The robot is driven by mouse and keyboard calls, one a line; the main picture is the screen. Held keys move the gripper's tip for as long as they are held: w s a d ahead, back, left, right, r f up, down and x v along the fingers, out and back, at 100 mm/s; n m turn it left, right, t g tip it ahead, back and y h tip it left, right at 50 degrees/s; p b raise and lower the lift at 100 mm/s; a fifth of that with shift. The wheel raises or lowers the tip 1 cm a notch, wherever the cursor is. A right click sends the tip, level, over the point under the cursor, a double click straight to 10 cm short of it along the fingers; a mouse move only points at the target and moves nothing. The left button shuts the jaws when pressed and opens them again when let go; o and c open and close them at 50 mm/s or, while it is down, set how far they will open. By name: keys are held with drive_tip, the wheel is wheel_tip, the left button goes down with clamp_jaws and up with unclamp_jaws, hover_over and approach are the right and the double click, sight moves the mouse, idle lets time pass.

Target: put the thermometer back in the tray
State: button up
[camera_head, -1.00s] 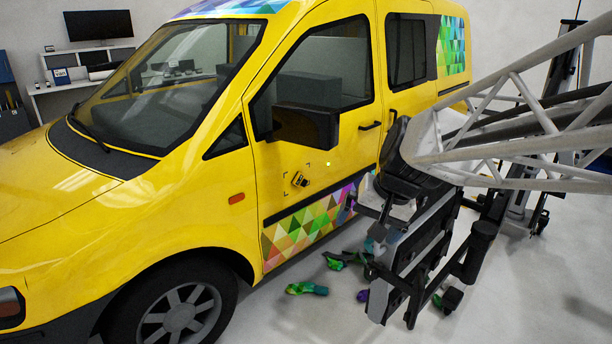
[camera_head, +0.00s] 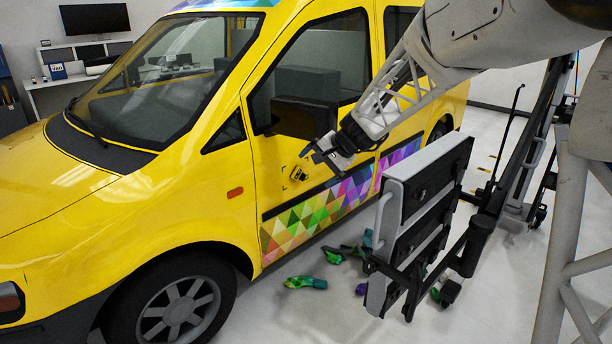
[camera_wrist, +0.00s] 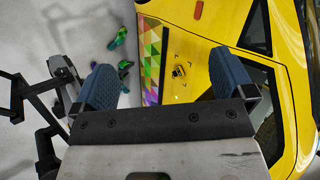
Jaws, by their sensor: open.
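The thermometer (camera_head: 299,173), a small yellow-and-black device, is against the van's yellow door, inside dark corner marks. It also shows in the wrist view (camera_wrist: 179,71), between my fingers in the picture and beyond their tips. My gripper (camera_head: 319,152) is beside the door, just right of and above the thermometer. In the wrist view its two blue-grey fingers (camera_wrist: 166,80) are wide apart with nothing between them. The gripper and thermometer look apart. I cannot make out a tray in either view.
The yellow van (camera_head: 200,200) fills the left and middle; its dark side mirror (camera_head: 300,118) is just above my gripper. A wheeled stand with a grey panel (camera_head: 398,205) is at the right. Crumpled colourful wrap scraps (camera_head: 306,282) lie on the floor.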

drive_tip(key=w+a+f+m+t+y, duration=0.1)
drive_tip(key=w+a+f, duration=0.15)
drive_tip(key=w, duration=0.55)
drive_tip(key=w+a+f+m+y, duration=0.1)
drive_tip(key=w+a+f+m, duration=0.1)
drive_tip(key=w+f, duration=0.35)
drive_tip(key=m+t+h, duration=0.2)
drive_tip(key=m+t, duration=0.6)
drive_tip(key=m, duration=0.4)
approach(299, 175)
drive_tip(key=shift+w+a, duration=0.45)
drive_tip(key=shift+w+f, duration=0.1)
drive_tip(key=shift+x, duration=3.75)
drive_tip(key=shift+c, duration=0.3)
